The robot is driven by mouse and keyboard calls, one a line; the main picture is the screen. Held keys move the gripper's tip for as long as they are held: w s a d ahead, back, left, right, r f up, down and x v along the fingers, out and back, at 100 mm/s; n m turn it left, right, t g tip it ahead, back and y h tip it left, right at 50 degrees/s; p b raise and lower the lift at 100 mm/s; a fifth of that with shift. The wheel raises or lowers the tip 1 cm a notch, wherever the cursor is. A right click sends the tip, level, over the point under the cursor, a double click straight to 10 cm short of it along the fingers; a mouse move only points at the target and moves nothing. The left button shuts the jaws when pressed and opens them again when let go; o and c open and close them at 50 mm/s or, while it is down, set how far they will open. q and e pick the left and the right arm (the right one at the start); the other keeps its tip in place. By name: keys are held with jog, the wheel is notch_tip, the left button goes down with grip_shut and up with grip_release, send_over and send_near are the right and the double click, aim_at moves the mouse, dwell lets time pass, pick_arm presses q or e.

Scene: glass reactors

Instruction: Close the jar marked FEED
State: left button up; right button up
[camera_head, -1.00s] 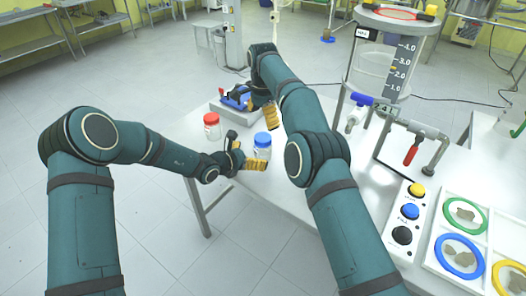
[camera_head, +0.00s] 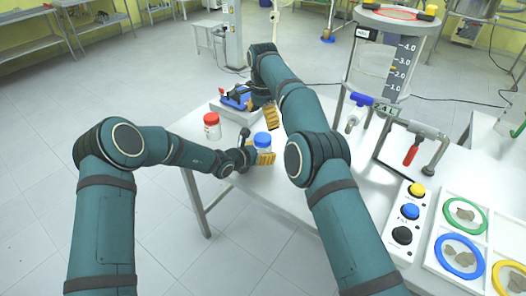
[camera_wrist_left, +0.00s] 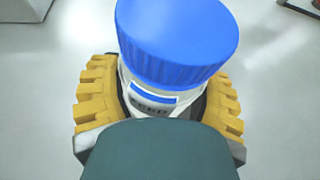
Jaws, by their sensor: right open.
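The jar marked FEED (camera_wrist_left: 150,107) is a clear jar with a ribbed blue lid (camera_wrist_left: 178,42) resting on top. I cannot tell how tight the lid is. The jar and its blue lid (camera_head: 262,138) also show near the table's left front edge in the head view. My left gripper (camera_head: 256,152) has its yellow fingers on both sides of the jar's body, below the lid; a firm hold cannot be made out. My right gripper (camera_head: 269,114) is open and empty above and behind the jar, partly hidden by its own arm.
A jar with a red lid (camera_head: 211,120) stands left of the FEED jar. A blue device (camera_head: 236,97) sits behind. A button box (camera_head: 408,222), a tray with coloured rings (camera_head: 438,262) and a glass reactor (camera_head: 372,68) are to the right.

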aim_at(263, 137)
pick_arm(q)
grip_shut()
pick_arm(e)
jog(key=n, duration=0.6)
jog(key=shift+a+n, duration=0.25)
jog(key=shift+n, duration=0.05)
jog(key=n, duration=0.3)
jog(key=shift+s+n, duration=0.1)
jog(key=shift+n, duration=0.2)
jog(key=n, duration=0.3)
jog(key=shift+a, duration=0.1)
jog(key=n, duration=1.3)
jog(key=shift+d+r+n, duration=0.1)
jog(key=shift+d+n, duration=0.25)
jog(key=shift+n, duration=0.05)
jog(key=shift+f, duration=4)
